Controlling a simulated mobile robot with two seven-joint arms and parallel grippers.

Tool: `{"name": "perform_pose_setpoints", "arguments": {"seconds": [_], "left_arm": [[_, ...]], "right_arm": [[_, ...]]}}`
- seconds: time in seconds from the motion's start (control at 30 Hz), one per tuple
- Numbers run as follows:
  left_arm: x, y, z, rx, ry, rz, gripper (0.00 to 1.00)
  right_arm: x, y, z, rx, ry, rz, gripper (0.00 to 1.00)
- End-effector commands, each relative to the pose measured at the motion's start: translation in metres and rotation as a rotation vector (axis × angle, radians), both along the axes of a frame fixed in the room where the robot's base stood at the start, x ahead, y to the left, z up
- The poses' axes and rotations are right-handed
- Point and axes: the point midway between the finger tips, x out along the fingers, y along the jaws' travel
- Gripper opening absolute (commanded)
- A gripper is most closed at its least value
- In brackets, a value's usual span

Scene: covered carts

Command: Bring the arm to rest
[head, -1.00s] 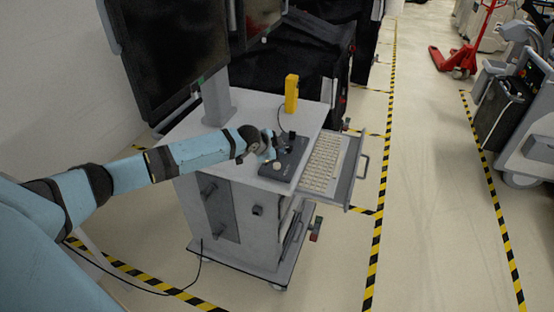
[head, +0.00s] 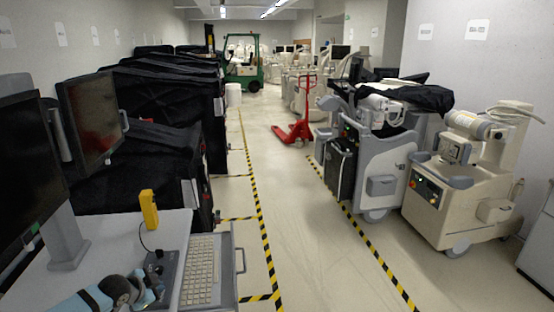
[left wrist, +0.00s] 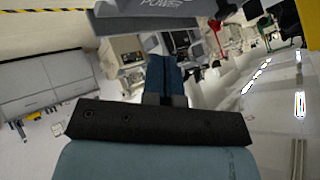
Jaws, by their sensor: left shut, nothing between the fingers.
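My left arm, pale blue with dark joints, comes in at the bottom left of the head view. Its left gripper (head: 152,286) is over or beside the dark control box (head: 170,270) on the grey cart top (head: 110,240); I cannot tell whether they touch. In the left wrist view the blue fingers (left wrist: 166,82) are together with nothing between them. A grey panel edge marked "POWER" (left wrist: 150,12) lies beyond their tips. My right gripper is in no view.
A yellow handset (head: 149,209) stands on the cart, with a keyboard (head: 202,268) to its right. Monitors stand at left, with black-covered carts (head: 150,150) behind. A striped floor line borders an open aisle. A red pallet jack (head: 300,125) and white machines stand beyond.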

Motion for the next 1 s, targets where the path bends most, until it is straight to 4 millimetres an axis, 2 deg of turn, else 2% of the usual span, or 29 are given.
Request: {"name": "perform_pose_setpoints", "arguments": {"seconds": [0.03,0.1,0.2,0.3,0.4,0.53,0.7,0.83,1.0], "left_arm": [[-0.020,-0.028,-0.023,-0.043,0.011,-0.012,0.00],[-0.049,-0.064,-0.047,-0.108,0.013,-0.015,0.00],[-0.093,-0.109,-0.072,-0.207,0.011,0.001,0.00],[-0.138,-0.144,-0.090,-0.301,0.010,0.037,0.00],[-0.183,-0.170,-0.102,-0.389,0.007,0.093,0.00],[-0.241,-0.188,-0.109,-0.485,0.002,0.193,0.00],[-0.306,-0.190,-0.110,-0.559,-0.005,0.338,0.00],[-0.338,-0.185,-0.109,-0.577,-0.012,0.414,0.00],[-0.353,-0.180,-0.107,-0.583,-0.018,0.455,0.00]], "right_arm": [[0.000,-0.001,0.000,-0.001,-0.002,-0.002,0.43],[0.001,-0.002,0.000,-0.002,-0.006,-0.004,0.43],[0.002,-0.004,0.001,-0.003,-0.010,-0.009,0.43],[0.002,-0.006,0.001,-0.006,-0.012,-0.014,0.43],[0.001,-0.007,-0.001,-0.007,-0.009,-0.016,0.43],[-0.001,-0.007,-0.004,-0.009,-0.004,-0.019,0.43],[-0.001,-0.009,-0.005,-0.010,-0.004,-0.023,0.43],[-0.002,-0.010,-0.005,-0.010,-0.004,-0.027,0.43],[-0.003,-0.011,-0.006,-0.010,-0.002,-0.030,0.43]]}}
